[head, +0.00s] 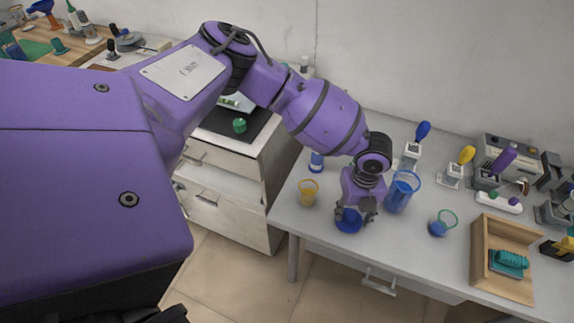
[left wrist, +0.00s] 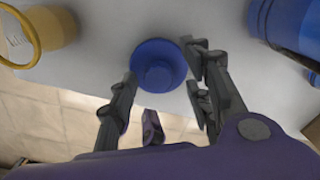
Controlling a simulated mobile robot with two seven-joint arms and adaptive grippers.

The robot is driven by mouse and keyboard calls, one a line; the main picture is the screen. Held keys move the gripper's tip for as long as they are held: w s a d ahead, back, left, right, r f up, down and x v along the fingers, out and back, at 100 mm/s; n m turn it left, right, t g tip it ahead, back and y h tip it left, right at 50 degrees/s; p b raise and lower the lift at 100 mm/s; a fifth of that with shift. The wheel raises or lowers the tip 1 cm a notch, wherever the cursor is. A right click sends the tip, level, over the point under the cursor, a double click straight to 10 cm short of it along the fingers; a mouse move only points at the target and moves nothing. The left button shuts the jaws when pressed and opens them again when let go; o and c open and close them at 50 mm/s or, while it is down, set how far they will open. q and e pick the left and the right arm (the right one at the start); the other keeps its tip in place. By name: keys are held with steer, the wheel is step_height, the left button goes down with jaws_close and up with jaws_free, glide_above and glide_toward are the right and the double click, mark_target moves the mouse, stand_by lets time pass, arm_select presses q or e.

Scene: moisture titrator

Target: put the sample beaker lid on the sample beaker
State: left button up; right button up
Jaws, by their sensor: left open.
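A round blue lid with a raised knob (head: 348,225), seemingly the sample beaker lid, lies near the table's front edge. In the left wrist view the lid (left wrist: 158,62) shows between the fingertips. My left gripper (head: 355,212) is open right at the lid, one finger on either side; contact cannot be told. A tall blue transparent beaker (head: 399,194) stands just right of the gripper, upright; it also shows in the left wrist view (left wrist: 292,25). A yellow beaker (head: 308,193) stands to the left. Which beaker is the sample beaker is not marked. My right gripper is out of view.
A small beaker with a green rim and blue contents (head: 440,224) stands to the right. Beyond it is a wooden tray (head: 478,256) holding a teal item. A blue-labelled bottle (head: 316,162) stands behind the yellow beaker. Droppers and instruments line the back.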

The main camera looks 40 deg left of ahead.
mark_target(350, 214)
arm_select(q)
steer(key=shift+s+a+f, duration=0.1)
steer(key=shift+s+f, duration=0.2)
steer(key=shift+f, duration=0.05)
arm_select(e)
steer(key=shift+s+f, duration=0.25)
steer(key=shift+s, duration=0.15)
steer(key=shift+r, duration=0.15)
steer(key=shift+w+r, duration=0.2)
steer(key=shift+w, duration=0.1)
arm_select(q)
jaws_close()
stand_by(0.4)
steer(key=shift+r, duration=0.15)
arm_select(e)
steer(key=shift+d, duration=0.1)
arm_select(q)
steer(key=shift+w, duration=0.1)
steer(key=shift+r, duration=0.25)
step_height(350, 214, up, 12)
steer(key=shift+f, duration=0.2)
